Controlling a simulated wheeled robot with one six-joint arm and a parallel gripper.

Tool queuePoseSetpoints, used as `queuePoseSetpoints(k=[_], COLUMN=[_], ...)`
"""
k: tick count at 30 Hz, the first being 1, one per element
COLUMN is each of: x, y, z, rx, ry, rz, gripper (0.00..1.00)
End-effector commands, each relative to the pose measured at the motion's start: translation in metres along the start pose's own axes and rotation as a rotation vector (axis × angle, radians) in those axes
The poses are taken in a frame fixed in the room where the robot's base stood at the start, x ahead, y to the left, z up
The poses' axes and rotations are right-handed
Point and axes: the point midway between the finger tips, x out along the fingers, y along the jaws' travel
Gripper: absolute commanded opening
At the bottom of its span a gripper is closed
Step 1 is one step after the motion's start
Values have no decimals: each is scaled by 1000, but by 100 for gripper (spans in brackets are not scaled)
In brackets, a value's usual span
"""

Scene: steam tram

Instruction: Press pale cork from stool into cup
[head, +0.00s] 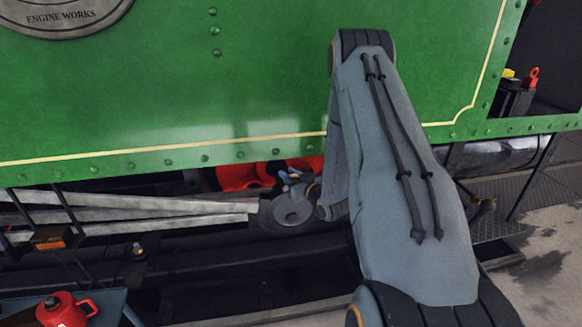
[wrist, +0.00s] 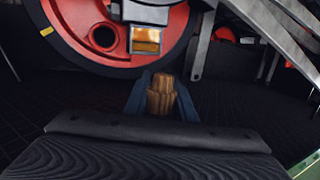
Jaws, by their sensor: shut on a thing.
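My gripper (wrist: 160,84) is shut on a light-brown cork (wrist: 160,101), which stands up between its two dark blue fingers. A metal cup with an amber front (wrist: 145,40) is just above and beyond the cork in the wrist view, in front of the red wheel. The cork appears apart from the cup; the cup's mouth cannot be made out. In the head view my gripper (head: 291,176) is small, under the green side panel, and the cork cannot be made out there. A dark-topped stand, perhaps the stool, (head: 108,304) is at the lower left.
The red wheel (wrist: 75,25) and grey metal rods (wrist: 265,35) crowd the wrist view. In the head view, the green panel (head: 200,90) hangs above my gripper, and long grey rods (head: 130,212) run to its left. A red oil can (head: 67,312) stands on the stand.

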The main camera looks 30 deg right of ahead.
Motion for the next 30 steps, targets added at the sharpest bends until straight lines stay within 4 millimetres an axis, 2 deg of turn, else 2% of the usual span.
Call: queuePoseSetpoints(k=[8,30], x=[10,59], y=[6,23], z=[-3,-10], rx=[1,0], ry=[1,1], rz=[14,13], gripper=[0,0])
